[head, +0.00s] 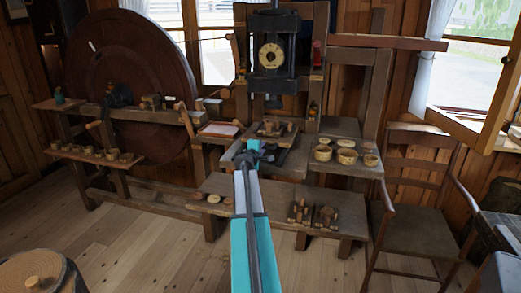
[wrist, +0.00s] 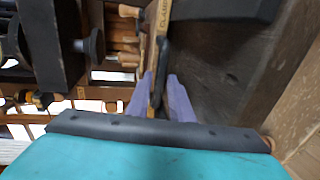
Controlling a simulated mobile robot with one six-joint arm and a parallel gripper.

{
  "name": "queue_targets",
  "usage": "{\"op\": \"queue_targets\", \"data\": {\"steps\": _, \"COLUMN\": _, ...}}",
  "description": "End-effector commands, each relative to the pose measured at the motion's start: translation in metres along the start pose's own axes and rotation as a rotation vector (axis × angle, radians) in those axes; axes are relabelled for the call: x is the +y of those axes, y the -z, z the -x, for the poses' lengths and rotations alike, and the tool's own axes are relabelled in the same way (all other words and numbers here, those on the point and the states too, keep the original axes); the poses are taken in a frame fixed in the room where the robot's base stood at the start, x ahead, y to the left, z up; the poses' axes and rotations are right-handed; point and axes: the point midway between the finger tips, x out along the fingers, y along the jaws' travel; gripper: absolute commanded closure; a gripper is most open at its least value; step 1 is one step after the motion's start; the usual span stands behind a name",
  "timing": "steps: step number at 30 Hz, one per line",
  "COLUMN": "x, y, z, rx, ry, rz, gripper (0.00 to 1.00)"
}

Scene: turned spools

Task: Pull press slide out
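The press (head: 272,58), a dark frame with a round pale dial, stands at the back centre in the head view. Below it, a dark slide (head: 292,158) lies on the bench, partly hidden by my arm. My gripper (head: 248,152) is at the front left of the slide. In the wrist view, my gripper's two purple fingers (wrist: 160,82) stand apart. A narrow dark bar (wrist: 163,62) runs into the gap between them, beside a thin wooden edge. I cannot tell whether the bar touches either finger or is part of the slide.
A small tray of turned pieces (head: 272,129) lies behind the slide. Round wooden bowls (head: 346,156) stand on the right shelf. A low bench (head: 335,222) with spools is in front. A large wheel (head: 130,65) fills the left and a chair (head: 420,205) stands at the right.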

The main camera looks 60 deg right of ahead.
Motion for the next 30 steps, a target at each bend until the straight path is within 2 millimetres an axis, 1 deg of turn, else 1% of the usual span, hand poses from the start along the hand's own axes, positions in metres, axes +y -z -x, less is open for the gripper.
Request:
{"op": "queue_targets", "data": {"steps": 5, "x": 0.0, "y": 0.0, "z": 0.0, "rx": 0.0, "ry": 0.0, "rz": 0.0, "gripper": 0.8}}
{"op": "queue_targets", "data": {"steps": 9, "x": 0.0, "y": 0.0, "z": 0.0, "rx": 0.0, "ry": 0.0, "rz": 0.0, "gripper": 1.0}}
{"op": "queue_targets", "data": {"steps": 14, "x": 0.0, "y": 0.0, "z": 0.0, "rx": 0.0, "ry": 0.0, "rz": 0.0, "gripper": 1.0}}
{"op": "queue_targets", "data": {"steps": 15, "x": -0.002, "y": 0.002, "z": 0.006, "rx": 0.001, "ry": 0.001, "rz": 0.0, "gripper": 1.0}}
{"op": "queue_targets", "data": {"steps": 18, "x": -0.001, "y": 0.0, "z": 0.002, "rx": 0.0, "ry": 0.0, "rz": -0.001, "gripper": 1.0}}
{"op": "queue_targets", "data": {"steps": 22, "x": -0.002, "y": 0.001, "z": 0.004, "rx": 0.0, "ry": 0.0, "rz": -0.001, "gripper": 1.0}}
{"op": "queue_targets", "data": {"steps": 26, "x": -0.004, "y": 0.003, "z": 0.011, "rx": -0.001, "ry": 0.0, "rz": -0.001, "gripper": 1.0}}
{"op": "queue_targets", "data": {"steps": 30, "x": -0.008, "y": 0.008, "z": 0.024, "rx": 0.0, "ry": 0.0, "rz": -0.001, "gripper": 1.0}}
